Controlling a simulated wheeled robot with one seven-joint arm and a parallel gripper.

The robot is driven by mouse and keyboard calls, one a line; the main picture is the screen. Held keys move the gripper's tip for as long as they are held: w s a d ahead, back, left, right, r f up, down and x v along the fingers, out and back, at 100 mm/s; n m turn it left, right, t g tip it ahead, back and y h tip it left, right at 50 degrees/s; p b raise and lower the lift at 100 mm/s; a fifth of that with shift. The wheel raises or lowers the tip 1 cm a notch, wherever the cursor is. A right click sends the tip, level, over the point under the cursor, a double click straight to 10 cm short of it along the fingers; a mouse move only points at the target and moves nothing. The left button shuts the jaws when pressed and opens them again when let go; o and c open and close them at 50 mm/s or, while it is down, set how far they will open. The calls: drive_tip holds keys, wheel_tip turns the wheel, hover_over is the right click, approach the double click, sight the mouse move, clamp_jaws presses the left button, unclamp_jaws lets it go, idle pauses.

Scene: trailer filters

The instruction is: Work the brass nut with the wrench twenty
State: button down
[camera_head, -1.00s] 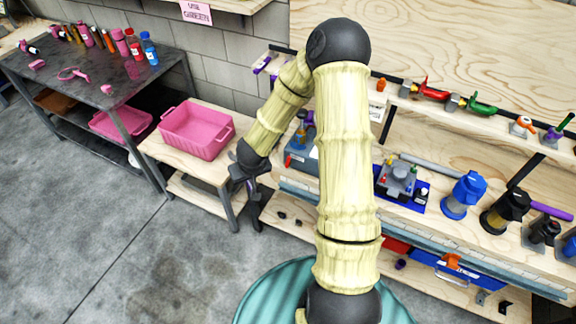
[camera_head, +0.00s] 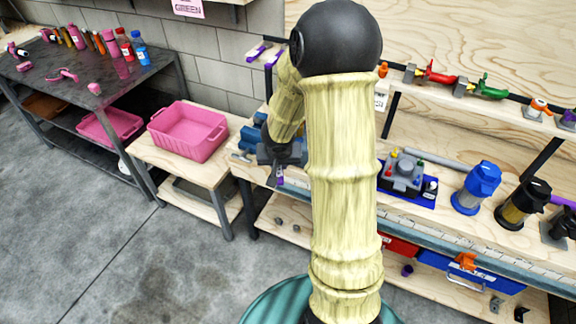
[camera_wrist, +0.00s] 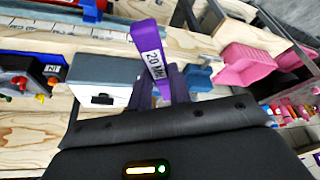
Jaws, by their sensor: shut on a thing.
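My gripper (camera_wrist: 157,88) is shut on a purple wrench (camera_wrist: 146,38) with a white label reading "20 MM". The wrench sticks out past the fingers, over the workbench. In the head view my gripper (camera_head: 280,168) is by the bench's left end, partly behind my arm, and only a bit of purple shows below it. I cannot make out the brass nut in either view. A blue vise-like fixture (camera_wrist: 198,76) is beside the fingers in the wrist view.
A pink bin (camera_head: 188,130) stands on a low wooden table left of the bench. A grey and blue device with coloured knobs (camera_head: 403,176) and blue and black filter housings (camera_head: 476,188) stand along the bench. Red and green-handled valves (camera_head: 430,74) line the shelf above.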

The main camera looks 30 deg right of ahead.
drive_tip(key=d+m+b, duration=0.1)
drive_tip(key=b, duration=0.2)
drive_tip(key=d+m+h+b, duration=0.1)
drive_tip(key=b, duration=0.2)
drive_tip(key=shift+d+r, duration=0.35)
drive_tip(key=shift+b, duration=0.35)
drive_tip(key=w+d+f+p, duration=0.2)
drive_tip(key=w+d, duration=0.3)
drive_tip(key=w, duration=0.2)
drive_tip(key=shift+d, duration=0.15)
idle(1.1)
idle(0.3)
